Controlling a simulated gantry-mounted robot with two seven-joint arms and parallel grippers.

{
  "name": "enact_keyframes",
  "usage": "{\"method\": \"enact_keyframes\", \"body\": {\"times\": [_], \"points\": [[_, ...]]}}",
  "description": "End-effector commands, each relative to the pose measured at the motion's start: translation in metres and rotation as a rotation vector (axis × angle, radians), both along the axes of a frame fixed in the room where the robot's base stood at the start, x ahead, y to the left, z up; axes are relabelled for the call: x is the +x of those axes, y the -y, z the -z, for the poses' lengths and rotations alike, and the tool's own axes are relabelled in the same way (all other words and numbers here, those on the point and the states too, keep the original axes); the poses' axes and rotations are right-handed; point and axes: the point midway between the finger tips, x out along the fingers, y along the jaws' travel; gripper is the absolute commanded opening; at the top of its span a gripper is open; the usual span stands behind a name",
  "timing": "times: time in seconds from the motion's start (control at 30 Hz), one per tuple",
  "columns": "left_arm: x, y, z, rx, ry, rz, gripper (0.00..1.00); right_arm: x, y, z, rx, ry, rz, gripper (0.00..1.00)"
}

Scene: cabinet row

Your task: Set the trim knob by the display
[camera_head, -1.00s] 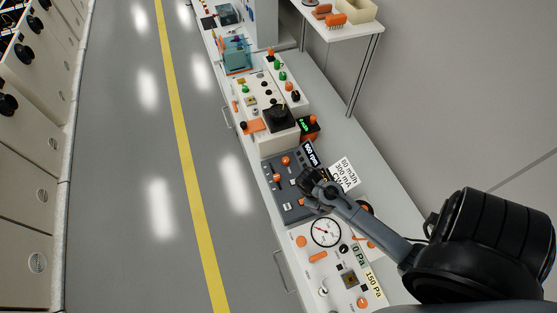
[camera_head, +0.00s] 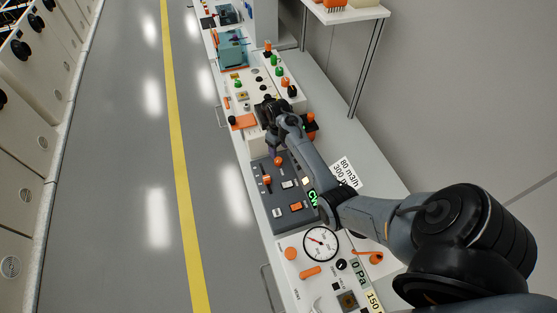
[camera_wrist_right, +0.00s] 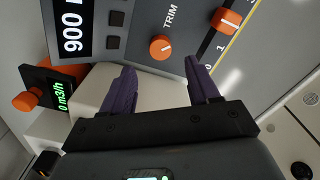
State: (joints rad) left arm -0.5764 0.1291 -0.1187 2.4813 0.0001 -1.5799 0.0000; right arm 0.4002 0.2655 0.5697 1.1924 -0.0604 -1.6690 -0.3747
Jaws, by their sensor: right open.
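The trim knob (camera_wrist_right: 160,47) is a small round orange knob with a pale pointer line, beside the printed word TRIM, in the right wrist view. A black display (camera_wrist_right: 76,30) reading 900 is on its left. In the head view the knob (camera_head: 278,160) sits on the dark grey panel; my right arm hides the 900 display there. My right gripper (camera_wrist_right: 162,82) is open and empty, its purple fingers apart. The knob appears beyond the gap between the fingertips, not touched. In the head view this gripper (camera_head: 270,110) is above the cream console behind the panel. My left gripper is not in view.
An orange slider (camera_wrist_right: 228,20) is on the same panel, right of the knob. A small green-lit display box (camera_wrist_right: 46,92) with an orange knob stands at left. The cream panel with a round gauge (camera_head: 320,243) lies nearer me. The aisle floor at left is clear.

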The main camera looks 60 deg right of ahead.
Motion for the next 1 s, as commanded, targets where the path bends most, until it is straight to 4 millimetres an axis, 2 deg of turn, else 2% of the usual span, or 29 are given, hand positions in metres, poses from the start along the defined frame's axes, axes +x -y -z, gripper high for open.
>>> {"method": "enact_keyframes", "body": {"times": [0.03, 0.2, 0.4, 0.6, 0.9, 0.93, 1.0], "points": [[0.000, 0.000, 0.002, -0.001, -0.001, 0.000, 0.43, 0.000, 0.000, 0.010, 0.001, -0.002, 0.000, 0.60], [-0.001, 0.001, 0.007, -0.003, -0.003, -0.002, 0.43, -0.001, 0.000, 0.039, 0.001, -0.003, 0.000, 0.60], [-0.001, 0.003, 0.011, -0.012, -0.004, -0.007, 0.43, 0.000, 0.000, 0.063, -0.001, -0.001, 0.000, 0.60], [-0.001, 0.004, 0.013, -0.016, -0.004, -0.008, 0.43, 0.000, 0.000, 0.074, -0.001, 0.000, -0.001, 0.60], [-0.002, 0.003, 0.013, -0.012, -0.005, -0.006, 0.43, 0.000, 0.000, 0.076, -0.001, 0.000, -0.001, 0.60], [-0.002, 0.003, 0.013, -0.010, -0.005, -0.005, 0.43, 0.000, 0.000, 0.076, -0.001, 0.000, -0.001, 0.59], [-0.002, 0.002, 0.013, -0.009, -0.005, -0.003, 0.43, 0.000, 0.000, 0.076, -0.001, 0.000, -0.001, 0.48]]}}
